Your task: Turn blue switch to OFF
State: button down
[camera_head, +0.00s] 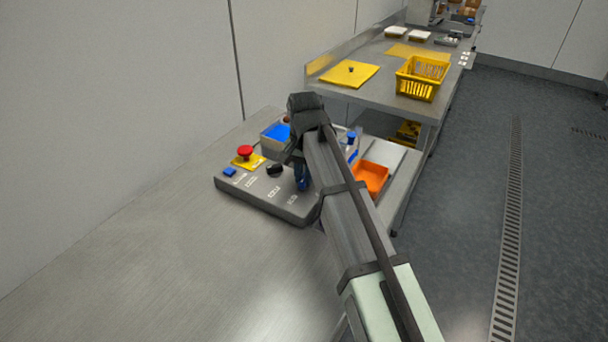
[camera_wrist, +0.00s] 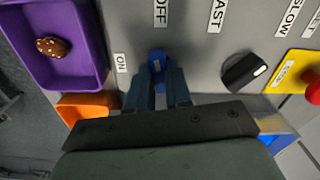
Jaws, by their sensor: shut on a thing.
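The blue switch (camera_wrist: 157,58) sits on the grey control panel (camera_head: 240,195). In the wrist view the "OFF" label (camera_wrist: 161,12) is just above the switch and the "ON" label (camera_wrist: 121,63) is to its left. My gripper (camera_wrist: 160,76) is shut on the blue switch, with one blue finger on each side. Most of the knob is hidden between the fingers, so I cannot tell which label it points to. In the head view my gripper (camera_head: 302,181) reaches down onto the panel's right part, and my arm hides the switch.
A black knob (camera_wrist: 245,72) with "FAST" and "SLOW" labels is right of the switch. A red button (camera_head: 245,151) sits on a yellow plate. A purple tray (camera_wrist: 93,60) holds a brown date (camera_wrist: 52,47). An orange tray (camera_head: 371,179) is close by. The front bench is clear.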

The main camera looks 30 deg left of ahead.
jog(key=shift+m, duration=1.1)
jog(key=c, duration=1)
grip_release()
jog(key=shift+c, duration=0.2)
notch_tip(320, 180, up, 14)
jog(key=shift+f, duration=0.1)
